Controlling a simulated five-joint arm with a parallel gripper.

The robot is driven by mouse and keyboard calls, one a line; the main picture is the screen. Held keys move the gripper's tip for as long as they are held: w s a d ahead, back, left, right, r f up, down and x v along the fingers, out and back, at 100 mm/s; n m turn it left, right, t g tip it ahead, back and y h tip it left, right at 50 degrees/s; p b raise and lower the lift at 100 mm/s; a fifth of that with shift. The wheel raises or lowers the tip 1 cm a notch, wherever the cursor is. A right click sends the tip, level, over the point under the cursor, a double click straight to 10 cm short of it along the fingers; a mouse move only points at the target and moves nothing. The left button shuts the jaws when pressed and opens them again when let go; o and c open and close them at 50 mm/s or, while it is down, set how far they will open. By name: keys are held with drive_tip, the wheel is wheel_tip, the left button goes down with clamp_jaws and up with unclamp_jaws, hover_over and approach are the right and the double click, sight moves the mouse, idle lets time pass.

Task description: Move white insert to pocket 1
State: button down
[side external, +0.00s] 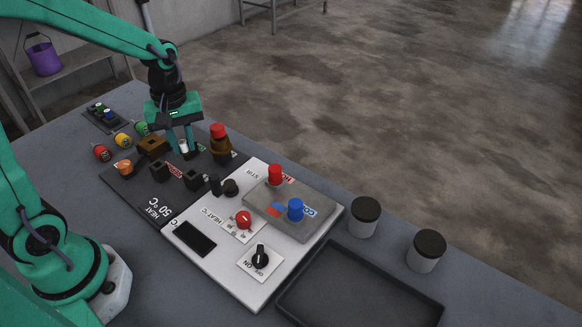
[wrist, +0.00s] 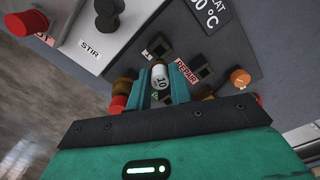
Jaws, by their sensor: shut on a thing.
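The white insert (side external: 184,147) is a small white cylinder between the fingers of my gripper (side external: 182,148). In the wrist view the white insert (wrist: 160,79) shows a dark "10" on its side, and my gripper (wrist: 161,74) is shut on it. It hangs over the dark heating panel (side external: 130,192). Small black square blocks stand on this panel, one to the left (side external: 158,170) and one to the right (side external: 194,179) in the side view. They also show beyond the insert in the wrist view (wrist: 159,46). I cannot read which is pocket 1.
A brown bottle with a red cap (side external: 220,146) stands close right of my gripper. A brown block (side external: 153,145) and an orange knob (side external: 124,167) are to the left. The white stirrer panel (side external: 190,262) has red and blue-capped items. A black tray (side external: 360,292) is empty.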

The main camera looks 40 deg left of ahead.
sight(185, 151)
drive_tip(key=shift+f, duration=1.9)
drive_tip(key=shift+f, duration=1.15)
drive_tip(key=c, duration=1.2)
unclamp_jaws()
drive_tip(key=shift+r, duration=0.1)
drive_tip(key=shift+r, duration=2.4)
drive_tip(key=shift+r, duration=3.95)
